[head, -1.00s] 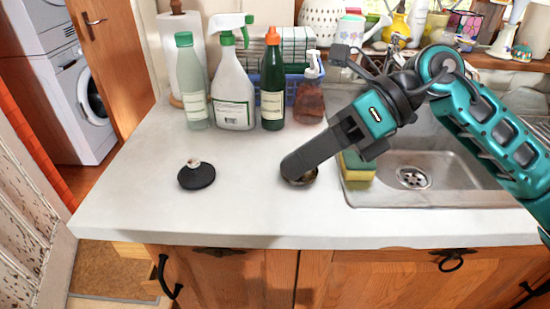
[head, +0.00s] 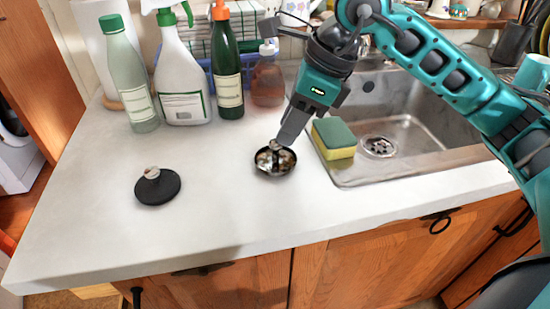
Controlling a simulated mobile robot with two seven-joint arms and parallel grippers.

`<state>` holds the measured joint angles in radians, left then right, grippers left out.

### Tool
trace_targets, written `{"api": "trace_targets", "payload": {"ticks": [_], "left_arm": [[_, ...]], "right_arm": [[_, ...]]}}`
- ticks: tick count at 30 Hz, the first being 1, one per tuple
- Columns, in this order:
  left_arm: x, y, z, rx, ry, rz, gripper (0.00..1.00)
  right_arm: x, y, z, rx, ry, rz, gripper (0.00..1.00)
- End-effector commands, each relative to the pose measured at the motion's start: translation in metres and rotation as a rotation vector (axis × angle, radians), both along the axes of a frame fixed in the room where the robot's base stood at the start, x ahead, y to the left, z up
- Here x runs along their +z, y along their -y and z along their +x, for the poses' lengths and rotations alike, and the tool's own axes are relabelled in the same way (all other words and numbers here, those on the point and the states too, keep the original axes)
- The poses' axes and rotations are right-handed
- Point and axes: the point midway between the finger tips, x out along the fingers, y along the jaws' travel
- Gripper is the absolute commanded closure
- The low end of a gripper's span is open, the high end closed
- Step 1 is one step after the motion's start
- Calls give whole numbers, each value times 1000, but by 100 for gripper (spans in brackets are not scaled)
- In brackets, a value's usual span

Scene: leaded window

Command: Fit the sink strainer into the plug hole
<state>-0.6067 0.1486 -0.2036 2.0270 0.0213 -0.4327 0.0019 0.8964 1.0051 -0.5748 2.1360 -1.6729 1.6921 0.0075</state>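The sink strainer (head: 274,163), a small round metal bowl with a dark rim and a knob in its middle, is on the white worktop left of the sink. My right gripper (head: 280,143) points down at it, with its fingertips at the knob. The fingers show edge-on and overlap, so I cannot tell whether they are closed on the knob. The plug hole (head: 378,146) is a round metal drain in the floor of the steel sink (head: 411,134), to the right, and nothing covers it. My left gripper is out of view.
A black disc with a pale knob (head: 158,188) lies to the left on the worktop (head: 215,215). A green and yellow sponge (head: 334,139) is at the sink's left edge, close to my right gripper. Several bottles (head: 182,75) stand behind. The front left worktop is clear.

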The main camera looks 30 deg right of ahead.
Motion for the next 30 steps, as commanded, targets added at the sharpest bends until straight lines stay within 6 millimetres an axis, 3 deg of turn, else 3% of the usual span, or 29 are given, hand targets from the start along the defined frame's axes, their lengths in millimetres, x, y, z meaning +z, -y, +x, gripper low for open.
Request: {"api": "trace_targets", "payload": {"ticks": [13,23,30], "left_arm": [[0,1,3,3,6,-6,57],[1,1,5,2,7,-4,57],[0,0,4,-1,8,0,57]], "right_arm": [[-47,-18,13,2,-2,1,69],[-54,-20,15,1,0,1,69],[-54,-20,14,1,0,1,92]]}}
